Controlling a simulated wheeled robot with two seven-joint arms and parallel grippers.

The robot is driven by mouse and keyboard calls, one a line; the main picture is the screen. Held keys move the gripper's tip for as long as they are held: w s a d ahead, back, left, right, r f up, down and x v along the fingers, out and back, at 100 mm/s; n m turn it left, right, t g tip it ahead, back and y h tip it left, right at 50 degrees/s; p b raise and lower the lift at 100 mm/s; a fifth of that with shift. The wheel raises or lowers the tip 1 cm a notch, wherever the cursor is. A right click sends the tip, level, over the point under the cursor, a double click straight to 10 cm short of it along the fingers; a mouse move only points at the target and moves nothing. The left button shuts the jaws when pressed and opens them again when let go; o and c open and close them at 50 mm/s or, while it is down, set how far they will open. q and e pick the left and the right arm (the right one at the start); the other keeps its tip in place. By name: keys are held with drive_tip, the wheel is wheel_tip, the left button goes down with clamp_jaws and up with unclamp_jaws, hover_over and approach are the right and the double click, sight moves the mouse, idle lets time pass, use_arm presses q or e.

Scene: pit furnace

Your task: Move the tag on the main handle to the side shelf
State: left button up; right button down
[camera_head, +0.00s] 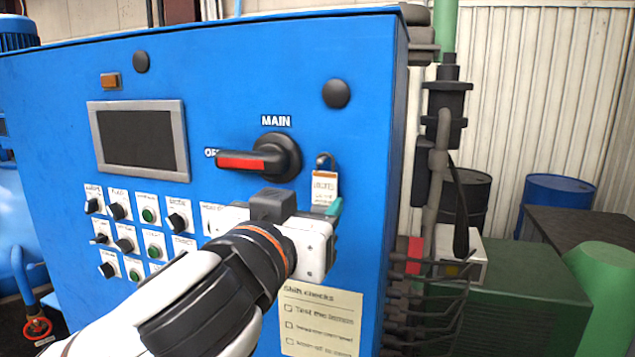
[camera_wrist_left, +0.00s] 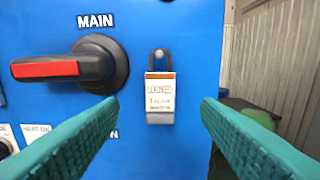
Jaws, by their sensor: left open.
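The tag (camera_head: 324,188) is a small white and orange plate with a dark shackle, like a padlock. It hangs at the panel just right of the main handle (camera_head: 262,160), which is black with a red stripe and points left. In the left wrist view the tag (camera_wrist_left: 160,98) hangs upright, apart from the handle (camera_wrist_left: 75,68). My left gripper (camera_head: 328,210) is open in front of the panel, near the tag's lower end. In the wrist view its teal fingers flank the tag with gaps on both sides. My right gripper is not in view. I cannot tell which surface is the side shelf.
The blue cabinet (camera_head: 250,65) carries a screen (camera_head: 139,137), several knobs and buttons, and a paper checklist (camera_head: 321,318). Pipes and cables run along its right side. Further right are a green box (camera_head: 530,300), a dark flat top (camera_head: 590,232) and a blue drum (camera_head: 556,195).

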sight(324, 183)
use_arm(q)
drive_tip(key=p+x, duration=0.2)
drive_tip(key=x, duration=0.3)
drive_tip(key=shift+w+d+r, duration=0.1)
drive_tip(key=shift+w, duration=0.05)
drive_tip(key=shift+w+d, duration=0.2)
drive_tip(key=shift+w, duration=0.35)
drive_tip(key=c, duration=1.1)
drive_tip(key=shift+o, duration=0.2)
drive_tip(key=shift+r, duration=0.25)
drive_tip(key=shift+s, duration=0.15)
drive_tip(key=shift+v, duration=2.85)
